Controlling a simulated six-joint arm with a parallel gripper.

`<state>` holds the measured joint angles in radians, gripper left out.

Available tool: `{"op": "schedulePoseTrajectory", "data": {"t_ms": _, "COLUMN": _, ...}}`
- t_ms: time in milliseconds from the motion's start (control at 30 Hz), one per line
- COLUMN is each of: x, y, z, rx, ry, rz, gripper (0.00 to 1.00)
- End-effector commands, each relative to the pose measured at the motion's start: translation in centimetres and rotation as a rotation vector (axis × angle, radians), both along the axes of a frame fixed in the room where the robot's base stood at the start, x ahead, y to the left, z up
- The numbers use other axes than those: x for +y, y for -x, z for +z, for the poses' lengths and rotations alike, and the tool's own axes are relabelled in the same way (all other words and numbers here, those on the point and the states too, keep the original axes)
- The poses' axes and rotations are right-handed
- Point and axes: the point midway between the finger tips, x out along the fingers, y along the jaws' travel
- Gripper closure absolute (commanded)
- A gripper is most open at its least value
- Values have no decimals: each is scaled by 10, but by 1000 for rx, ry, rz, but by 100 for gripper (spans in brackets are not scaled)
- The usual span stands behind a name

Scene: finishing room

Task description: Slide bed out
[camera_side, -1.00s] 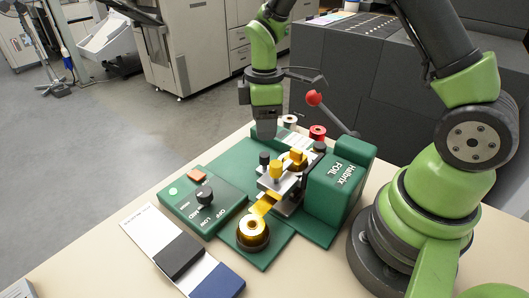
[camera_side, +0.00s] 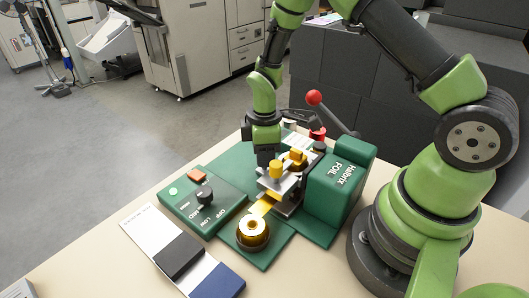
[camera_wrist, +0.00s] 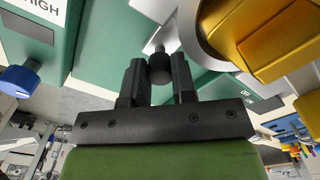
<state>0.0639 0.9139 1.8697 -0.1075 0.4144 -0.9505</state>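The silver bed (camera_side: 283,186) of the green foil machine (camera_side: 336,187) is between the machine's head and the control panel. My gripper (camera_side: 267,164) is pointing down at the bed's left side. In the wrist view a black ball knob (camera_wrist: 160,69) on a short stem sits between the two fingertips of my gripper (camera_wrist: 159,72). One finger is on each side of it with almost no gap. I cannot tell whether both fingers press on it. In the side view the knob is hidden by my gripper.
A foil roll (camera_side: 252,231) is in front. A red-ball lever (camera_side: 314,98) rises behind. The control panel (camera_side: 203,198) is at left, with sample cards (camera_side: 180,254) on the table.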

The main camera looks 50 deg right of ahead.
Motion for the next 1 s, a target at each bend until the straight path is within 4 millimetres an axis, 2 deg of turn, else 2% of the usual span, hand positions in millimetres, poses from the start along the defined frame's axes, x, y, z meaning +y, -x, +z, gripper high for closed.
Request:
{"op": "schedulePoseTrajectory", "data": {"t_ms": 33, "x": 0, "y": 0, "z": 0, "rx": 0, "ry": 0, "rz": 0, "gripper": 95}}
{"op": "schedulePoseTrajectory", "data": {"t_ms": 67, "x": 0, "y": 0, "z": 0, "rx": 0, "ry": 0, "rz": 0, "gripper": 100}}
{"op": "schedulePoseTrajectory", "data": {"t_ms": 267, "x": 0, "y": -4, "z": 0, "rx": -2, "ry": 1, "rz": 1, "gripper": 100}}
{"op": "schedulePoseTrajectory", "data": {"t_ms": 700, "x": 0, "y": -67, "z": -1, "rx": -3, "ry": 0, "rz": 2, "gripper": 100}}
{"op": "schedulePoseTrajectory", "data": {"t_ms": 1000, "x": 0, "y": -99, "z": -1, "rx": 0, "ry": 0, "rz": 3, "gripper": 100}}
